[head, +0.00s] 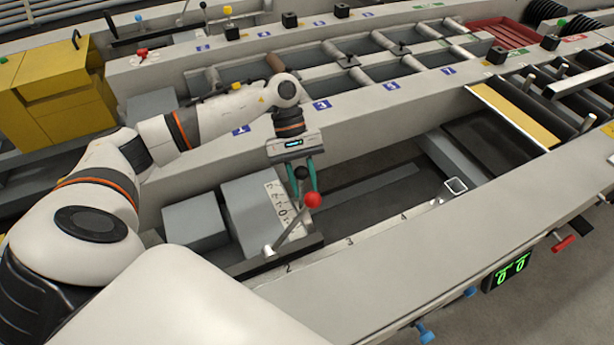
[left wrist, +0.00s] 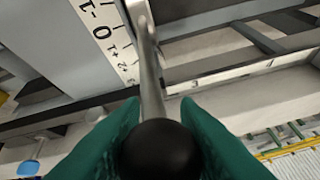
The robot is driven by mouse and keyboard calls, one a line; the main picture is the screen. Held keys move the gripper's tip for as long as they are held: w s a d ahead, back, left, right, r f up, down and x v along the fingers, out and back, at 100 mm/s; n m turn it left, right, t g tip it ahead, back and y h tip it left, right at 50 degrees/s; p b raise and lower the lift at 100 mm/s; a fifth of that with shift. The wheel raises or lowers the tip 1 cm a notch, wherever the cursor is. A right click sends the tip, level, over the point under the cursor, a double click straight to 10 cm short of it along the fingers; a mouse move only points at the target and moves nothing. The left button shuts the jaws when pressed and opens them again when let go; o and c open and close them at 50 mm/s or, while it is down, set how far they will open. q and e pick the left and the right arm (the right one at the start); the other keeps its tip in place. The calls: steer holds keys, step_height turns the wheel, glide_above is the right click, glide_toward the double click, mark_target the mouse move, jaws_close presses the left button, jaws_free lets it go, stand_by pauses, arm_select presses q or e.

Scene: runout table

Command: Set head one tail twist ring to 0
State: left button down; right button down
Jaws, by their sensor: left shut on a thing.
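My left gripper (head: 304,182) has green fingers, closed around a black ball knob (head: 301,172) above the near machine bed. The same knob (left wrist: 160,150) sits between the fingers at the bottom of the left wrist view. Its metal rod (left wrist: 150,85) runs away from the knob, up past a white scale plate (left wrist: 100,32) with marks -1, 0, +1 and +2. The rod's far end lies to the right of the marks there. In the head view the scale plate (head: 281,203) is left of the gripper, and a red knob (head: 313,200) on a slanted rod is just below the fingers. My right gripper is out of view.
Grey blocks (head: 195,221) lie left of the scale plate. The pale near rail (head: 400,265) runs along the front, with a green display (head: 510,270) showing zeros. A yellow cabinet (head: 60,90) stands at the far left. A dark recess (head: 385,185) is open right of the gripper.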

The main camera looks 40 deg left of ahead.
arm_select(q)
steer(key=shift+w+a+r, duration=0.1)
steer(key=shift+w+a, duration=0.2)
steer(key=shift+a, duration=0.1)
steer(key=shift+r, duration=0.1)
steer(key=c, duration=1.1)
jaws_free()
steer(key=shift+s+d, duration=0.1)
steer(key=shift+d, duration=0.1)
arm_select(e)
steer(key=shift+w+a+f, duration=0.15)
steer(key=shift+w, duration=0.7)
arm_select(q)
steer(key=shift+w+a+r, duration=0.2)
steer(key=shift+r, duration=0.1)
steer(key=b+v, duration=0.2)
steer(key=v, duration=0.9)
steer(key=shift+r, duration=0.15)
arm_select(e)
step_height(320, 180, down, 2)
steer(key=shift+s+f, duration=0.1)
